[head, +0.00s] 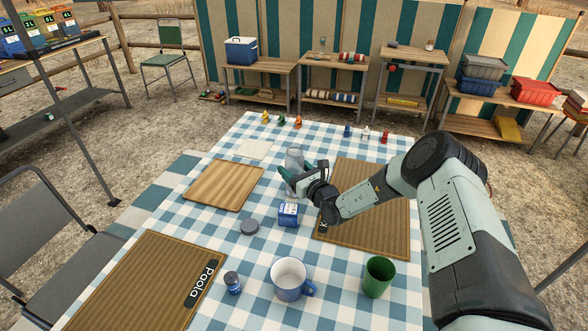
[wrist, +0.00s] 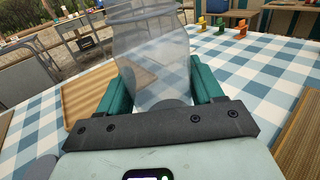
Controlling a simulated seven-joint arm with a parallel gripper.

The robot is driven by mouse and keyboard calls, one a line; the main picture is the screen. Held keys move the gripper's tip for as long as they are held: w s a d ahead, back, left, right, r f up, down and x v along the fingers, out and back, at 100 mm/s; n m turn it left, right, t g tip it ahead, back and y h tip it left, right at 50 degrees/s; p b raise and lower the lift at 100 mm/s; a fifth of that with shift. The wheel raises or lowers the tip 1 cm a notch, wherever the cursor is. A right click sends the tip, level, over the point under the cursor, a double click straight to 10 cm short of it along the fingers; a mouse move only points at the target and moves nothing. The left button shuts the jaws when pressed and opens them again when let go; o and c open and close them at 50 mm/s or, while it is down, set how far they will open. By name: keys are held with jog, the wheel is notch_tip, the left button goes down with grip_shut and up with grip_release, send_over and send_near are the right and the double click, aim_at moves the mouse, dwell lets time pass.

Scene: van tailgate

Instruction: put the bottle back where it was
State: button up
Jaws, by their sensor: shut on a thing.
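A clear, see-through bottle (head: 294,156) with a wide body is in the middle of the table, at the end of my arm in the head view. My gripper (head: 297,177) is shut on it, with a green finger on each side. In the wrist view the bottle (wrist: 152,50) fills the space between the fingers and looks upright or nearly so. It looks empty. I cannot tell whether its base touches the tablecloth.
A wooden board (head: 223,185) lies left, a brown mat (head: 372,228) right. Small coloured figures line the far edge.

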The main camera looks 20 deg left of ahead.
jog(key=o, duration=1.3)
jog(key=shift+f, duration=0.15)
